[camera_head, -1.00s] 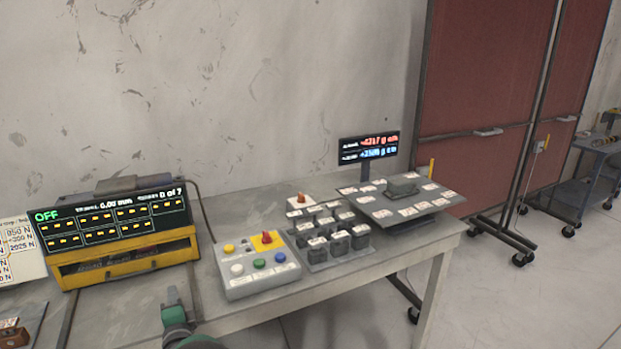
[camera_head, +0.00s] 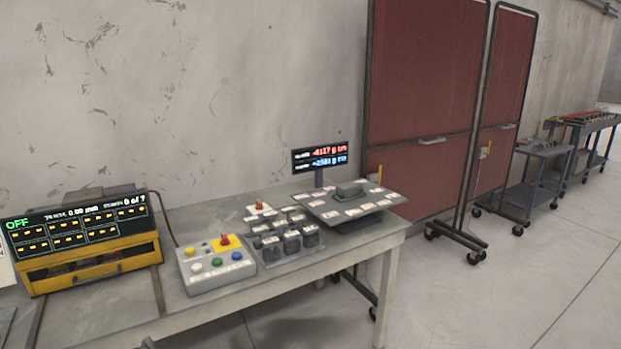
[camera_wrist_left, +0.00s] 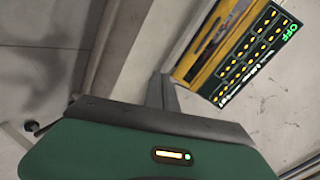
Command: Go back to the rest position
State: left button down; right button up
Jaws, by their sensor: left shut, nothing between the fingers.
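My left gripper (camera_wrist_left: 162,92) shows in the left wrist view as two grey fingers shut together, with nothing between them, beyond my green wrist housing. In the head view only a small dark tip of my left gripper (camera_head: 148,343) shows at the bottom edge, in front of the workbench (camera_head: 110,318). It is apart from the items on the bench. My right gripper is in neither view.
A yellow unit with an "OFF" display (camera_head: 84,235) stands at the bench's left. A button box (camera_head: 215,268), several dark blocks (camera_head: 290,241) and a plate on a stand (camera_head: 352,203) are further right. Wheeled red panels (camera_head: 420,110) and open floor lie beyond.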

pick_arm(q)
jog(key=s+d+f+n+g+h, duration=0.3)
jog(key=s+d, duration=0.4)
jog(key=s+d+f+n+g+h, duration=0.2)
jog(key=s+d+n+g+h, duration=0.1)
jog(key=s+d, duration=0.4)
jog(key=s+d+n+g+h+p, duration=0.15)
jog(key=s+d+g, duration=0.35)
jog(key=s, duration=1)
notch_tip(320, 180, up, 19)
jog(key=d+t+p, duration=0.1)
jog(key=p, duration=1.7)
jog(key=shift+w+n, duration=0.4)
jog(key=shift+n, duration=0.05)
